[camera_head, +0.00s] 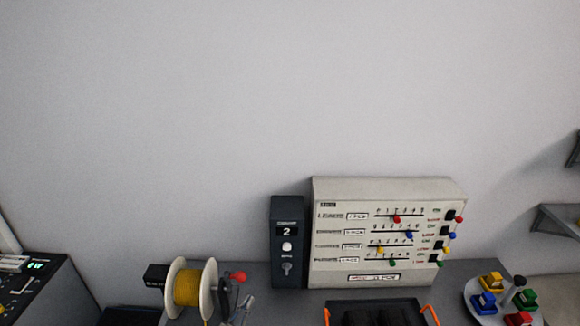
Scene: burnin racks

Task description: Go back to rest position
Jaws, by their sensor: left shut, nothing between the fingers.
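What looks like the tip of my left gripper (242,309) shows at the bottom edge, just right of a spool of yellow wire (187,289). It is shut and empty. Most of it and its arm are below the frame. I cannot tell whether it touches the spool's crank with the red knob (239,276). My right gripper is not in view.
A beige panel (340,275) with coloured sliders and a dark box (287,253) marked 2 stand against the wall. A black tray with orange handles (429,314) is in front. A round plate (474,287) holds coloured blocks at right. A dark console (45,290) is at left.

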